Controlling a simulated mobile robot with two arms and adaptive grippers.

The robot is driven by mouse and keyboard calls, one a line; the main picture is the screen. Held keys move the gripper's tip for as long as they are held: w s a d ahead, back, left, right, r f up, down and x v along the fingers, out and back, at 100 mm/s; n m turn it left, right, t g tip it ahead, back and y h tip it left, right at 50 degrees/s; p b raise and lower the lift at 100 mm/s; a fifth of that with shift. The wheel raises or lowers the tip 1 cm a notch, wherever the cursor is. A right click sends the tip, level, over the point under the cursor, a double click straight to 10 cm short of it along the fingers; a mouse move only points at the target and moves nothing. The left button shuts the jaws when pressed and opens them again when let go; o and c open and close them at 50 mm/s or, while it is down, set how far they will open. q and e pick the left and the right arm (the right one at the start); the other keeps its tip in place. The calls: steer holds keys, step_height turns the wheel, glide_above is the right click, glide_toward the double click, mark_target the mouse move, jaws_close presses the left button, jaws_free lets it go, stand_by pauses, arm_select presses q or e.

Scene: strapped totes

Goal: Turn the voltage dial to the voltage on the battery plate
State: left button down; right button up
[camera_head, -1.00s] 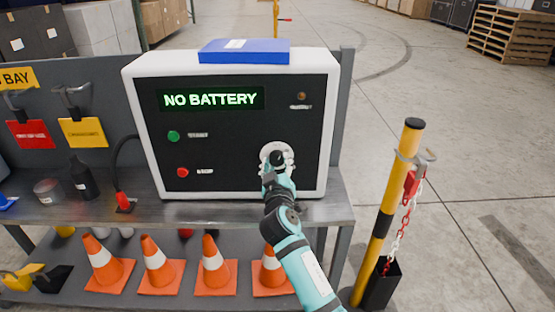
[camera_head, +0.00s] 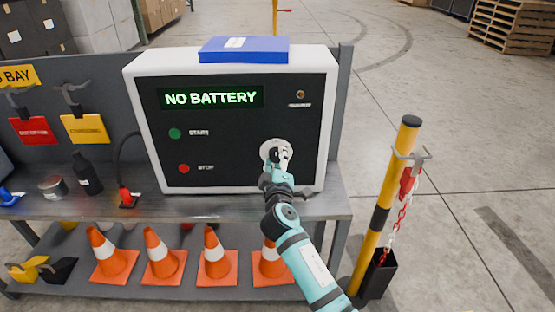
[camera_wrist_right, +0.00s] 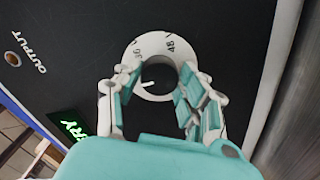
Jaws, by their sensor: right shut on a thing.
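The charger (camera_head: 225,120) is a white box with a black front, and its display (camera_head: 211,97) reads "NO BATTERY". The voltage dial is a white ring (camera_head: 267,147) at the lower right of that front. In the right wrist view the ring (camera_wrist_right: 150,42) shows "36" and "48" around a black knob (camera_wrist_right: 160,74). A short white mark on the knob points to the lower left, away from 48 and below 36. My right gripper (camera_head: 281,157) is shut on the knob, fingers at both sides. My left gripper and the battery plate are not in view.
A blue flat box (camera_head: 245,50) lies on top of the charger. Green start (camera_head: 175,133) and red stop (camera_head: 184,168) buttons sit on its left. A yellow post (camera_head: 385,210) with a chain stands right of the bench (camera_head: 235,207).

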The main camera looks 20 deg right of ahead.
steer(key=o, duration=1.2)
steer(key=shift+s+a, duration=0.1)
steer(key=shift+s, duration=0.05)
steer(key=v, duration=1.1)
steer(key=shift+s+a, duration=0.1)
steer(key=shift+s, duration=0.2)
